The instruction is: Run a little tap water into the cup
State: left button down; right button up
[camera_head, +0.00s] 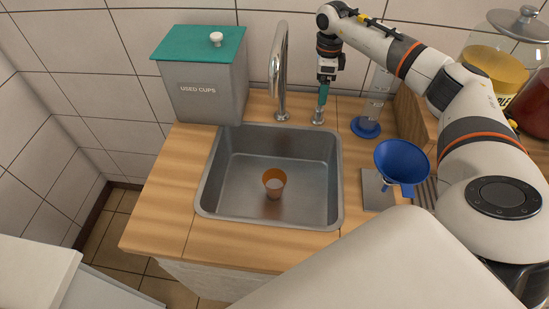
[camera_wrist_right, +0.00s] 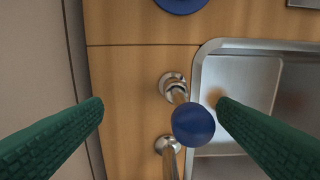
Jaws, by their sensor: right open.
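An orange-brown cup (camera_head: 274,183) stands upright on the floor of the steel sink (camera_head: 225,201), below the spout in the picture. The tall chrome tap spout (camera_head: 281,70) curves over the sink's back edge; no water stream shows. Right of it is a short chrome tap lever (camera_head: 318,117) with a round blue knob (camera_wrist_right: 193,126). My right gripper (camera_head: 323,100) points down over this lever. In the right wrist view its green fingers (camera_wrist_right: 160,108) are apart, with the knob between them in the picture and no visible contact. My left gripper is out of view.
A grey "USED CUPS" bin (camera_head: 200,92) with a teal lid stands left of the spout. Right of the sink are a blue funnel (camera_head: 401,161), a clear cylinder on a blue base (camera_head: 366,127), a wooden board (camera_head: 409,111) and glass jars (camera_head: 492,72).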

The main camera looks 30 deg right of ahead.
jog(key=shift+r, duration=0.1)
notch_tip(320, 180, up, 9)
jog(key=p, duration=0.7)
dwell(1.0)
jog(key=shift+s+a, duration=0.1)
dwell(0.4)
